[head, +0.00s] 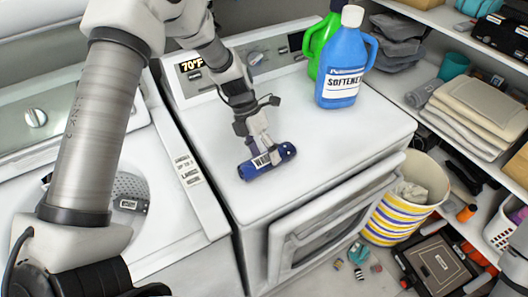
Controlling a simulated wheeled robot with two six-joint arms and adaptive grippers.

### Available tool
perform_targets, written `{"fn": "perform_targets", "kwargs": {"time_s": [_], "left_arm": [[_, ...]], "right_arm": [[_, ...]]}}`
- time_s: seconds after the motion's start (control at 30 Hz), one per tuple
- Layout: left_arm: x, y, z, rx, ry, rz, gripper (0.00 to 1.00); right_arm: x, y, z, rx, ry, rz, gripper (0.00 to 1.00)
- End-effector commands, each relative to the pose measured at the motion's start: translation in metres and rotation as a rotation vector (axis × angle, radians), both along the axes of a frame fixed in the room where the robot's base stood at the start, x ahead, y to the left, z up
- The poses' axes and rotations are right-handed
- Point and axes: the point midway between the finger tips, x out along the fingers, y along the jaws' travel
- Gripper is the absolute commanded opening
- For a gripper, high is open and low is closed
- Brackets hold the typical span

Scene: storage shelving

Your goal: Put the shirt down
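My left gripper (264,146) reaches down over the white dryer (330,140). Its fingers meet at a small dark blue bundle (286,152) with a white label and appear shut on it. The bundle is at the dryer's top, near its front left edge; I cannot tell whether it touches the surface. No other shirt is clear, and I cannot tell from its shape whether this bundle is the shirt. The fingers hide part of it. My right gripper is not in view.
A blue softener bottle (341,62) and a green bottle (322,42) stand at the dryer's back right. A white washer (165,215) is at left. A striped basket (405,203) and shelves with folded towels (478,105) are at right. The dryer top's middle is clear.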

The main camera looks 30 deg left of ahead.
Motion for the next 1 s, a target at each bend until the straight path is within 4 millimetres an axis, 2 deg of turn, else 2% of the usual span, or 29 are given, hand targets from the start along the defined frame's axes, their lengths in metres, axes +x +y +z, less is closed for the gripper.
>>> {"fn": "perform_targets", "kwargs": {"time_s": [0.3,0.4,0.57,0.8,1.0], "left_arm": [[0.000,0.000,0.001,0.000,0.000,0.000,0.88],[0.001,0.003,0.007,-0.001,-0.001,0.001,0.88],[0.006,0.017,0.035,-0.002,-0.006,0.001,0.88],[0.012,0.043,0.089,-0.001,-0.004,0.002,0.88],[0.014,0.051,0.108,0.000,-0.001,0.000,0.88]], "right_arm": [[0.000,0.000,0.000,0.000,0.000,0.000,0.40],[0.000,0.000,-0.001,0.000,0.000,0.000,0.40],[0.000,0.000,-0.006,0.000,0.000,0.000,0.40],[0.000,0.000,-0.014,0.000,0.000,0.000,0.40],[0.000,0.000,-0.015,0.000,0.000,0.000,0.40]]}}
